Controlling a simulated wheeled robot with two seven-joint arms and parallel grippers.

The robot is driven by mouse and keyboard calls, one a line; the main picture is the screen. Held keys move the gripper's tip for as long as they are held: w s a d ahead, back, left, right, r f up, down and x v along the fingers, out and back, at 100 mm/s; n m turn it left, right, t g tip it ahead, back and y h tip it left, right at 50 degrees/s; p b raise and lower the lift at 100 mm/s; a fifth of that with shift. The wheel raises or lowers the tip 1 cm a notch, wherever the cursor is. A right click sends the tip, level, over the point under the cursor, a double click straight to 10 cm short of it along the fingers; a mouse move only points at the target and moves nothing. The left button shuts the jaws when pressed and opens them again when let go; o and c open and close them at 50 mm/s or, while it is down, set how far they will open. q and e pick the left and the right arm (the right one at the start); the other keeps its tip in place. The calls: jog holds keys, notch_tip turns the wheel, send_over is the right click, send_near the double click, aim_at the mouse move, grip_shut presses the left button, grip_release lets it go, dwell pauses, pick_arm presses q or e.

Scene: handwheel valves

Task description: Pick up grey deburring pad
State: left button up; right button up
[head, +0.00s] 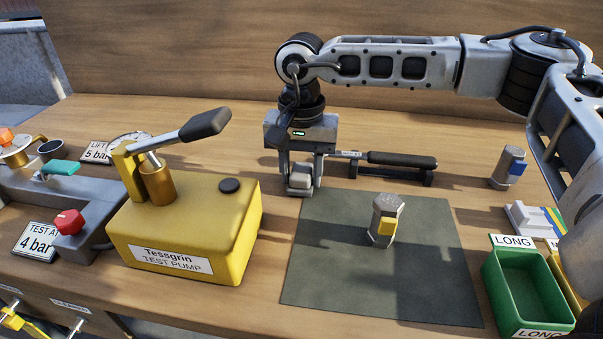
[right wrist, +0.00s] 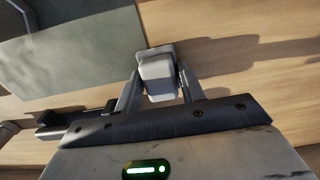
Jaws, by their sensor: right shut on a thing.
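The grey deburring pad (head: 301,176) is a small light-grey block at the back left corner of the dark green mat (head: 340,285). My right gripper (head: 303,186) points down and is shut on the pad. In the right wrist view the pad (right wrist: 157,72) sits between the two fingers of the right gripper (right wrist: 158,84). I cannot tell whether the pad touches the bench. My left gripper is not in view.
A metal hex part with a yellow mark (head: 384,218) stands on the mat. The yellow test pump (head: 190,225) is left of the gripper. A black-handled tool (head: 400,160) lies behind right. A green bin (head: 520,295) stands front right.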

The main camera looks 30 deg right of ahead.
jog(key=shift+r, duration=0.55)
jog(key=s+a+r, duration=0.4)
jog(key=s+r, duration=0.7)
jog(key=s, duration=0.2)
jog(key=shift+s+r+b, duration=0.2)
jog(key=shift+r+b, duration=0.05)
jog(key=shift+b, duration=0.15)
jog(key=shift+a, duration=0.1)
jog(key=o, duration=0.4)
jog(key=shift+c, duration=1.6)
